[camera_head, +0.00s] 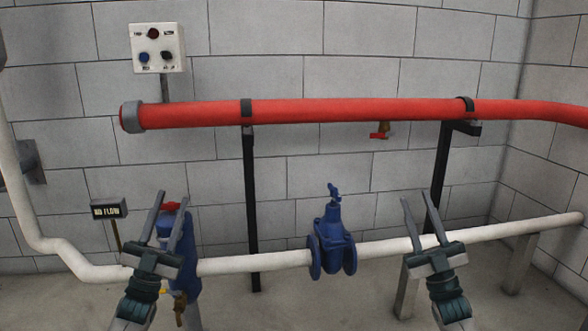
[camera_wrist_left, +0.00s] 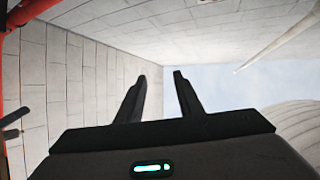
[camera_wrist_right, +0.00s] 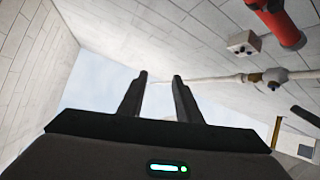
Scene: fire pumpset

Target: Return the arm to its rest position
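My left gripper (camera_head: 173,196) is at the lower left of the head view, pointing up in front of a blue cylinder with a red top (camera_head: 188,255). Its two fingers are apart and nothing is between them in the left wrist view (camera_wrist_left: 160,76). My right gripper (camera_head: 421,198) is at the lower right, also pointing up, in front of the white pipe and a black post. Its fingers are apart and empty in the right wrist view (camera_wrist_right: 160,76). Both arms are low in the picture, and part of the blue cylinder is hidden behind my left gripper.
A red pipe (camera_head: 330,110) runs across the block wall on black posts. Below it runs a white pipe (camera_head: 255,262) with a blue valve (camera_head: 333,243). A control box (camera_head: 157,48) hangs at upper left, above a "NO FLOW" sign (camera_head: 108,209).

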